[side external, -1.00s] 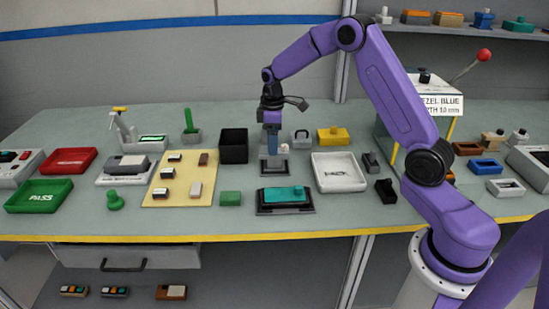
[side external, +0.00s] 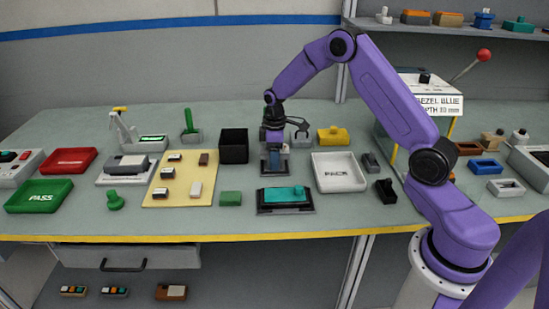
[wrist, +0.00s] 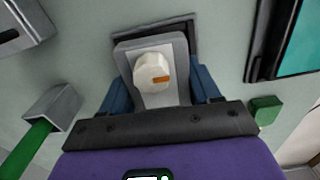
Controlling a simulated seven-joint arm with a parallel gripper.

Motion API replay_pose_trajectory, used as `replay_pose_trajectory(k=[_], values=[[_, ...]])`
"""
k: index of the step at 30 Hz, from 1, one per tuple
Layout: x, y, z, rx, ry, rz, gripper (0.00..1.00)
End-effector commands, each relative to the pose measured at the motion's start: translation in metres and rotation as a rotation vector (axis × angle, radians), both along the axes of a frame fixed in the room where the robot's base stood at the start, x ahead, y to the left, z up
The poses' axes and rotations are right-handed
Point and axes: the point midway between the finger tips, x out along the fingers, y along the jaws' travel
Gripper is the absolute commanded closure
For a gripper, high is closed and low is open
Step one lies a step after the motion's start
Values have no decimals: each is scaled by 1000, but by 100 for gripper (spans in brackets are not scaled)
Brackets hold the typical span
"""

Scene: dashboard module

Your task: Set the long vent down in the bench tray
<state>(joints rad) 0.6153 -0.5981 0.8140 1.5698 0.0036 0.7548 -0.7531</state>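My gripper (wrist: 162,92) is low over a grey fixture (side external: 276,170) at the middle of the bench. In the wrist view its blue fingers stand on either side of a grey plate (wrist: 137,51) with a round white knob (wrist: 152,72) marked in orange. Whether the fingers press on the plate cannot be told. No piece can be clearly made out as the long vent; a small dark grey piece (side external: 371,162) lies right of the white tray. A white tray (side external: 339,184) with lettering, seemingly empty, lies right of my gripper. Which container is the bench tray is unclear.
A black open box (side external: 233,146) stands close left of my gripper and a yellow block (side external: 333,136) behind right. A teal block (side external: 285,194) sits in a dark fixture in front. A green block (side external: 231,198) and a board of small parts (side external: 181,187) lie left.

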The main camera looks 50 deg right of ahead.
Motion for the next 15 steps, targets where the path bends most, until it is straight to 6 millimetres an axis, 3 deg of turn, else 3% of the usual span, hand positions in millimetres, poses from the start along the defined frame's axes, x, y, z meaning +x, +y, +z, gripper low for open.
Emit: replay_pose_trajectory(k=[1, 2, 15], values=[[0, 0, 0, 1, 1, 0, 65], [0, 0, 0, 1, 1, 0, 74], [1, 0, 8, 0, -1, 0, 74]])
